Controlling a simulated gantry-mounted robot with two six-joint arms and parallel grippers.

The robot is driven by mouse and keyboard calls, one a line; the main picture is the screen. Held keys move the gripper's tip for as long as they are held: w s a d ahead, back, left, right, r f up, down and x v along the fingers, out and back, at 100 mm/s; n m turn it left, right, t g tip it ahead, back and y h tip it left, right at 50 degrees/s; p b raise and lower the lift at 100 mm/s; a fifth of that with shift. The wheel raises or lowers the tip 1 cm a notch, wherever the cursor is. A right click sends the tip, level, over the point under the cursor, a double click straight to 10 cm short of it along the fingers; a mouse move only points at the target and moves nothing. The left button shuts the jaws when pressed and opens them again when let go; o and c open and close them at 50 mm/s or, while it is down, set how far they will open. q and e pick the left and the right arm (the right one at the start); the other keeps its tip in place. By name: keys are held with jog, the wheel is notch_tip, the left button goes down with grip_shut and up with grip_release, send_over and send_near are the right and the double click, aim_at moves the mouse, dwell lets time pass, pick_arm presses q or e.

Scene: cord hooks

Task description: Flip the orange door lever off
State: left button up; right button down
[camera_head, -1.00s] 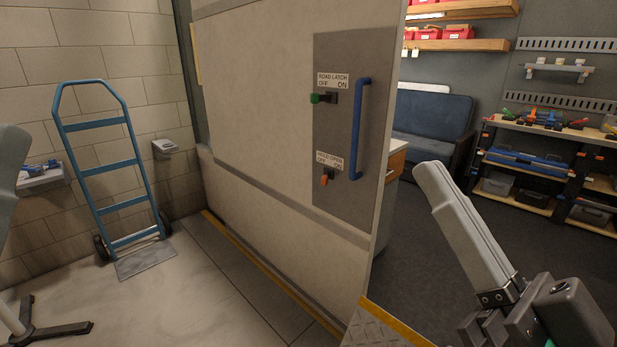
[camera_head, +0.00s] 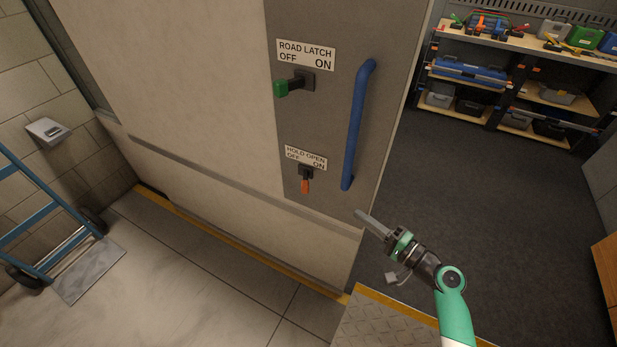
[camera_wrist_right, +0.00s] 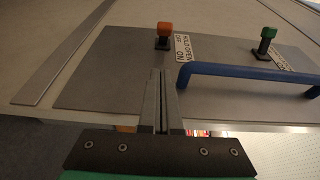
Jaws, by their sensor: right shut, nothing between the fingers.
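The orange lever (camera_head: 305,185) sits low on the grey door panel (camera_head: 336,130), under a HOLD OPEN label (camera_head: 305,158) with OFF at left and ON at right. Its orange handle hangs roughly straight down from a dark mount. It also shows in the right wrist view (camera_wrist_right: 165,30), beyond the fingertips. My right gripper (camera_head: 360,214) is shut and empty, to the lower right of the lever, near the panel's lower right corner and apart from the lever. The gripper also shows in the wrist view (camera_wrist_right: 160,76). My left gripper is out of view.
A green lever (camera_head: 282,88) under a ROAD LATCH label is higher on the panel. A blue vertical handle (camera_head: 356,125) stands out right of both levers. A blue hand truck (camera_head: 30,215) is at left. Shelves (camera_head: 500,35) are at the back right. Open floor lies right of the door.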

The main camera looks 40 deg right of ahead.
jog(key=b, duration=0.3)
send_near(305, 181)
jog(key=w+d+f, duration=0.2)
jog(key=w+d, duration=0.1)
jog(key=d, duration=0.1)
jog(key=w+a, duration=0.2)
jog(key=a, duration=0.1)
jog(key=shift+w+a+r, duration=0.1)
jog(key=shift+w+r, duration=0.1)
